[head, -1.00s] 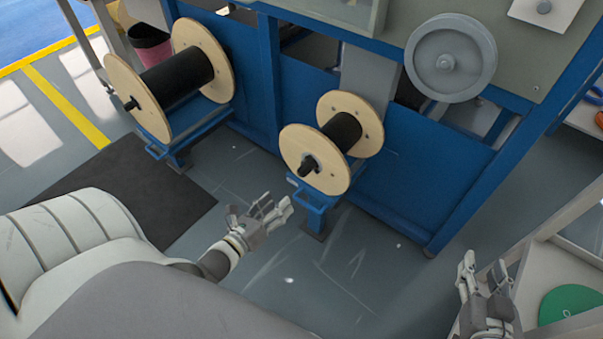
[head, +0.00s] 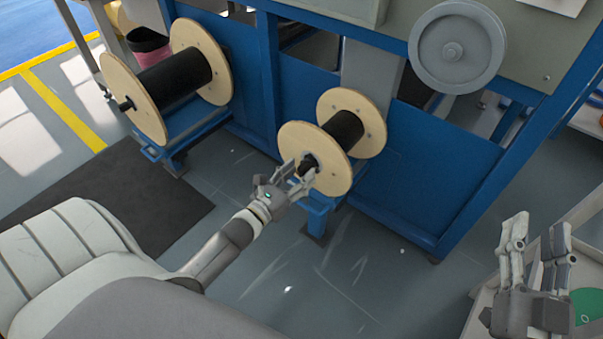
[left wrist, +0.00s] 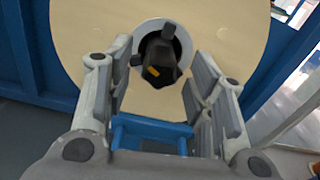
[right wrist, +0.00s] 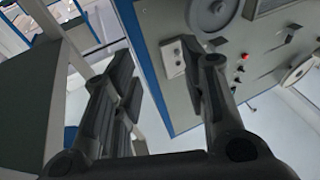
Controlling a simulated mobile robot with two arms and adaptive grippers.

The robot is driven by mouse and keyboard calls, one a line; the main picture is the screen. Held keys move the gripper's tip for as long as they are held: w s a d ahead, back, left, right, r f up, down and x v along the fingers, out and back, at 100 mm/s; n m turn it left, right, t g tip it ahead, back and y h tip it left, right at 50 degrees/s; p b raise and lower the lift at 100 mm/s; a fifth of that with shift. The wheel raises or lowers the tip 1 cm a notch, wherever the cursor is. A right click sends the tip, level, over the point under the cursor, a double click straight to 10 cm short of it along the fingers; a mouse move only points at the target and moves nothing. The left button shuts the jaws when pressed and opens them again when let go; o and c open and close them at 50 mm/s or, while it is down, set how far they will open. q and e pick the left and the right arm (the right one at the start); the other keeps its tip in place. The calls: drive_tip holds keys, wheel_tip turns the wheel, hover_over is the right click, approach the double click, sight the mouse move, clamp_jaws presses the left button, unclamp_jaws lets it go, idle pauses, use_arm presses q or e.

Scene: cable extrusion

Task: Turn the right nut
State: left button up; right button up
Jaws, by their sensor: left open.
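The right spool (head: 315,150) has wooden flanges and black cable, and sits on a blue stand on the machine's front. Its black nut (head: 308,166) is at the centre of the near flange. In the left wrist view the nut (left wrist: 158,62) sits in a grey ring, with an orange mark on it, between and beyond my fingers. My left gripper (head: 294,172) is open in front of the nut, its fingers on either side of it; whether they touch it I cannot tell. My right gripper (head: 537,235) is open and empty at the lower right, away from the spools.
A larger left spool (head: 165,82) stands on its own blue stand (head: 190,132). The blue machine frame (head: 430,160) is behind the spools, with a grey wheel (head: 457,48) above. A shelf with a green disc (head: 588,305) is near my right gripper.

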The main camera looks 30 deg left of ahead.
use_arm(q)
drive_tip(key=shift+w+d, duration=0.1)
drive_tip(key=shift+w, duration=0.65)
use_arm(e)
drive_tip(key=shift+s+r+t, duration=0.2)
drive_tip(key=shift+r+t, duration=0.3)
drive_tip(key=shift+r, duration=0.3)
